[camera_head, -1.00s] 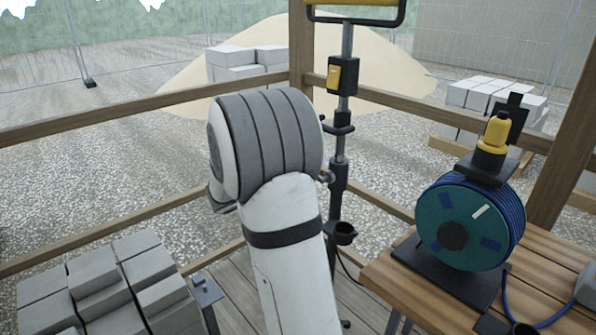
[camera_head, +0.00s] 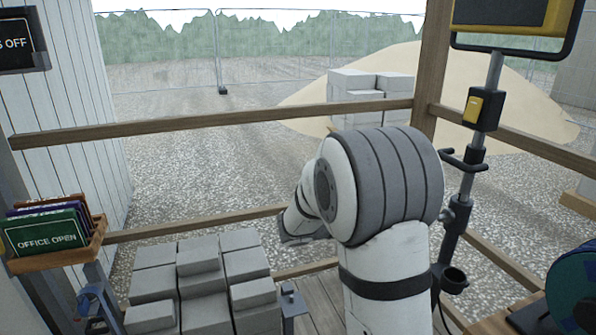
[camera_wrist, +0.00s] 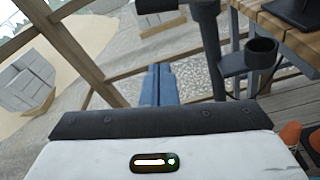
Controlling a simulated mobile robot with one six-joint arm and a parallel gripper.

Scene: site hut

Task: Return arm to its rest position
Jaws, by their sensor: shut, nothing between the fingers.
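My arm rises in the middle of the head view, white with grey ribbed bands at its bent elbow. Its far part folds down behind the elbow, and my gripper cannot be made out there. In the wrist view my gripper (camera_wrist: 162,68) shows as two blue fingers side by side, shut with nothing between them. They point out over the gravel, apart from any object.
A black stand (camera_head: 468,180) with a cup holder is close right of my arm. Grey blocks (camera_head: 200,270) are stacked at lower left. A wooden tray (camera_head: 75,256) holds an "OFFICE OPEN" sign (camera_head: 47,238). Wooden rails (camera_head: 250,117) cross behind; a cable reel (camera_head: 578,290) is at right.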

